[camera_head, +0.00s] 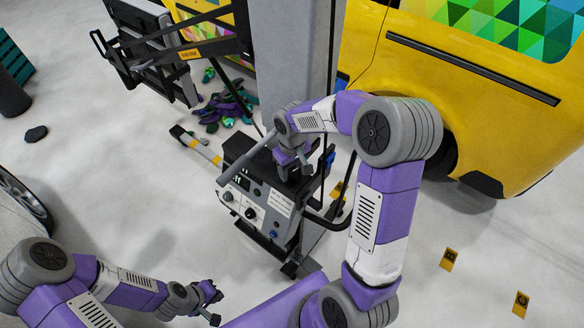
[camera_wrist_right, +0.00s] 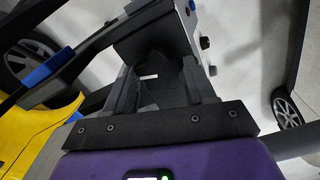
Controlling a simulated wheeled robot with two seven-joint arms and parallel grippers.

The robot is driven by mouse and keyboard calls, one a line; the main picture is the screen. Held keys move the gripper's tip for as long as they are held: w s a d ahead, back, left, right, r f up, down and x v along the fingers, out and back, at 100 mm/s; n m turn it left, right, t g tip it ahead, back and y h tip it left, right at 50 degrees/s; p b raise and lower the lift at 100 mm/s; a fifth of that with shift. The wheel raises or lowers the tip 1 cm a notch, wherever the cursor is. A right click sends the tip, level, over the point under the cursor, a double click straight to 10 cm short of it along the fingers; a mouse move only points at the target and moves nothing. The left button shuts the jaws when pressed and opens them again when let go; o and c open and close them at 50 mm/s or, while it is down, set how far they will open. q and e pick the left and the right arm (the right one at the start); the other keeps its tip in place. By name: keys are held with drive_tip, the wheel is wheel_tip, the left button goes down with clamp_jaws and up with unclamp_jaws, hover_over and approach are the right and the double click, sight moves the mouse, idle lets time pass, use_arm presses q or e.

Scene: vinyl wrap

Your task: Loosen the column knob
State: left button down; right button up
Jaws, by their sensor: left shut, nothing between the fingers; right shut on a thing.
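The control box (camera_head: 262,200) stands at the foot of the grey column (camera_head: 292,60) in the head view, with small knobs on its front panel. My right gripper (camera_head: 294,170) points down over the top of the box, close to the column. In the right wrist view a dark lobed knob (camera_wrist_right: 168,82) sits between the fingers of the right gripper (camera_wrist_right: 162,88), which is shut on it. In the head view the arm and gripper hide this knob. My left gripper (camera_head: 212,301) is shut and empty, low over the floor at lower left.
A yellow van (camera_head: 470,85) with a coloured pattern stands at right. A black frame (camera_head: 165,50) juts left from the column. A pile of purple and green scraps (camera_head: 225,107) lies behind the box. The floor (camera_head: 110,165) at left is mostly clear.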

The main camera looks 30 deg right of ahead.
sight(292, 172)
drive_tip(key=n, duration=0.4)
drive_tip(key=shift+r+n, duration=0.1)
drive_tip(key=shift+n, duration=0.2)
drive_tip(key=shift+n+p, duration=0.6)
drive_tip(key=shift+n, duration=1.7)
drive_tip(key=o, duration=1)
drive_tip(key=shift+o, duration=0.2)
wheel_tip(292, 172, up, 8)
drive_tip(key=shift+f, duration=0.25)
